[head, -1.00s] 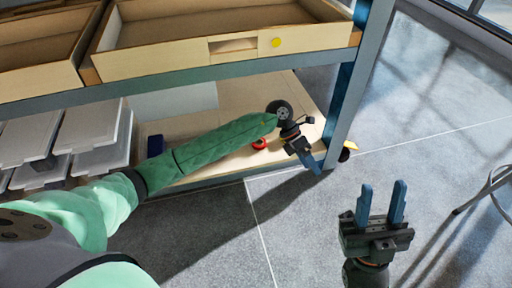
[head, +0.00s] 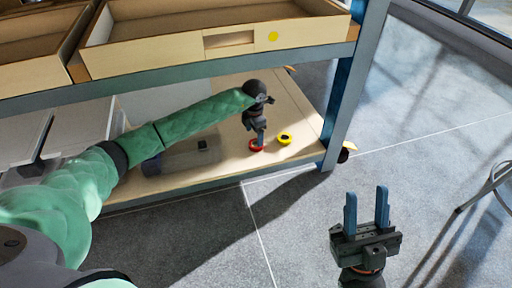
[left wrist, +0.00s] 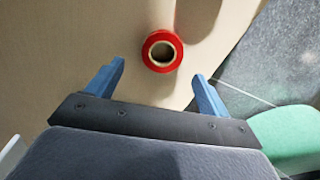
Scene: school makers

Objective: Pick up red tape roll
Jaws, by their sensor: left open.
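The red tape roll (head: 256,146) lies on the wooden lower shelf, near its front edge. In the left wrist view the red tape roll (left wrist: 162,51) shows its round hole and sits just beyond and between my fingertips, apart from both. My left gripper (head: 258,136) is open and points down over the roll; in the head view it partly hides it. In the left wrist view my left gripper (left wrist: 160,72) has its two blue fingers spread, with nothing between them. My right gripper (head: 367,192) is open and empty, pointing up over the floor at the right.
A yellow tape roll (head: 284,138) lies on the lower shelf (head: 285,100) just right of the red one. A blue shelf post (head: 352,90) stands to the right. Wooden drawers (head: 215,48) hang above my left arm. The floor (head: 430,120) at right is mostly clear.

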